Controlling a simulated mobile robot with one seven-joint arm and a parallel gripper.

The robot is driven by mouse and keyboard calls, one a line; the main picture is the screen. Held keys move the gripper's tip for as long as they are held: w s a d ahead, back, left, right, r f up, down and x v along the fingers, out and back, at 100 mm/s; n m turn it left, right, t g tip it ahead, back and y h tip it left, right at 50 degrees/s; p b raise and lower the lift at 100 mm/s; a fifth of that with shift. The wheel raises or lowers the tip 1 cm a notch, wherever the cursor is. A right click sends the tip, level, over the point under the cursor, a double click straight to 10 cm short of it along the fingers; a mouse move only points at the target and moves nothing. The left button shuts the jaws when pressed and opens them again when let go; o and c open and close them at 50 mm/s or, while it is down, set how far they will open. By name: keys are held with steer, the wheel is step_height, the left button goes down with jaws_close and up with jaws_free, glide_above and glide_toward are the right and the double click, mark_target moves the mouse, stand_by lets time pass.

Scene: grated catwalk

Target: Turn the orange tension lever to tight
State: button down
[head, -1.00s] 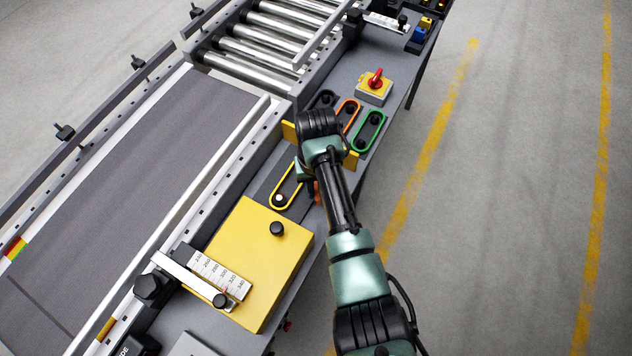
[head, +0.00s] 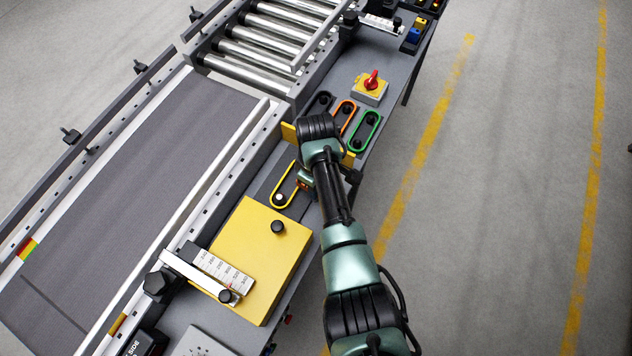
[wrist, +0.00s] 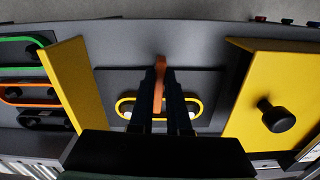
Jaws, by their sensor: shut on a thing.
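The orange tension lever (wrist: 158,84) stands in the middle of the wrist view, over a dark plate with a yellow-outlined slot (wrist: 122,106). My gripper (wrist: 161,78) has its two dark fingers closed on either side of the lever, gripping it. The lever's far end shows beyond the fingertips, and its lower part shows between them. In the head view the yellow-outlined slot (head: 279,198) shows just left of my wrist, with a pale knob at its near end. There my arm hides most of the lever and my fingertips. I cannot read any tight mark.
A yellow upright plate (wrist: 78,90) stands left of my gripper in the wrist view, and a yellow box (wrist: 275,95) with a black knob stands right. The conveyor belt (head: 130,210) runs alongside.

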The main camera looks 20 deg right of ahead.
steer(key=shift+w+r+n, duration=0.1)
steer(key=shift+n, duration=0.5)
steer(key=c, duration=0.9)
jaws_free()
step_height(320, 180, up, 13)
steer(key=shift+f+p, duration=0.1)
steer(key=shift+p, duration=0.5)
